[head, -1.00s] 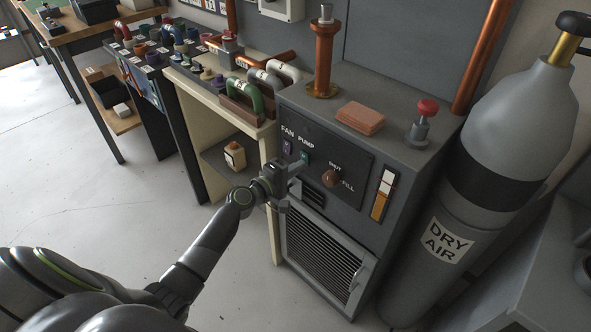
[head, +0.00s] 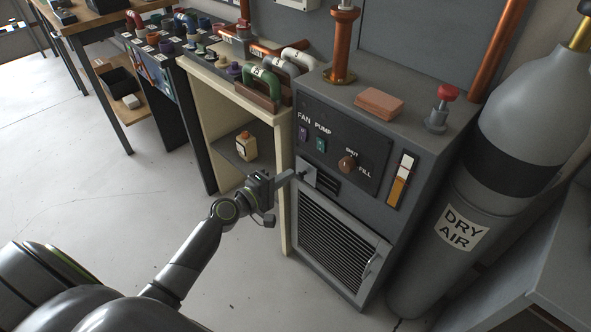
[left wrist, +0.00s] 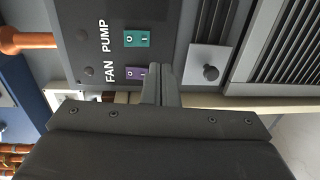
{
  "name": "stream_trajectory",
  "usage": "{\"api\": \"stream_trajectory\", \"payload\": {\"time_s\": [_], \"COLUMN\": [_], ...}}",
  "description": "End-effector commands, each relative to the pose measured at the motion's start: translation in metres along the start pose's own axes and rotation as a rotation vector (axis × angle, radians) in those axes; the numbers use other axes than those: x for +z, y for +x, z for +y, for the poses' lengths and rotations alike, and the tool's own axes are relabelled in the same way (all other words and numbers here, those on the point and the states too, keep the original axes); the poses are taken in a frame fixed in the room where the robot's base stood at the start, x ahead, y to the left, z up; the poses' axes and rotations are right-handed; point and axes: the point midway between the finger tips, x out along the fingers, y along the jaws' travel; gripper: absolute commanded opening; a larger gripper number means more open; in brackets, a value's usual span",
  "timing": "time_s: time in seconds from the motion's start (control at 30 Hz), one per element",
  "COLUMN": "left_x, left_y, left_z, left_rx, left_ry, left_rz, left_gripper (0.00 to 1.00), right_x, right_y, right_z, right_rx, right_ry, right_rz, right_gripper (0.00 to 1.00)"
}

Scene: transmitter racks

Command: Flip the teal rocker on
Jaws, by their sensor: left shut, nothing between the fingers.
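The teal rocker (head: 321,145) sits under the PUMP label on the dark panel of the grey cabinet. It also shows in the left wrist view (left wrist: 137,39), with O and I marks; I cannot tell which side is pressed. The purple rocker (head: 303,133) under FAN is beside it, and in the left wrist view (left wrist: 136,73) it lies just left of my fingertips. My left gripper (head: 298,174) is shut and empty, below and left of the teal rocker in the head view, apart from it. My right gripper is not in view.
A brown SHUT/FILL knob (head: 347,164) is right of the rockers. A small black knob on a metal plate (left wrist: 208,72) is near my fingers. A louvred grille (head: 340,240) is below. A dry air cylinder (head: 455,200) stands at right. Open floor lies left.

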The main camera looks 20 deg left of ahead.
Motion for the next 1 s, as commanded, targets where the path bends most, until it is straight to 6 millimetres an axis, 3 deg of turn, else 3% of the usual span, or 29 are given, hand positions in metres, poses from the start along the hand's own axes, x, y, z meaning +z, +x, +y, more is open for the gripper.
{"api": "stream_trajectory", "payload": {"time_s": [0.1, 0.3, 0.87, 0.97, 1.0], "left_x": [0.000, 0.000, 0.000, -0.003, -0.005], "left_y": [-0.018, -0.031, -0.033, -0.035, -0.037], "left_z": [-0.006, -0.007, -0.007, -0.021, -0.033], "left_rx": [-0.001, 0.000, -0.001, -0.034, -0.066], "left_ry": [0.001, 0.000, 0.000, 0.021, 0.041], "left_rz": [0.000, -0.001, 0.000, 0.016, 0.029], "left_gripper": [0.00, 0.00, 0.00, 0.00, 0.00], "right_x": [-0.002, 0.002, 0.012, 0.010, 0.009], "right_y": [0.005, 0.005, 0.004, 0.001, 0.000], "right_z": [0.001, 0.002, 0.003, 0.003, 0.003], "right_rx": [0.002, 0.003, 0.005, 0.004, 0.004], "right_ry": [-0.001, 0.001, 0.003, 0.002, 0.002], "right_rz": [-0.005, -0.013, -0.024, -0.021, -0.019], "right_gripper": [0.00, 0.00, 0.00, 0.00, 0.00]}}
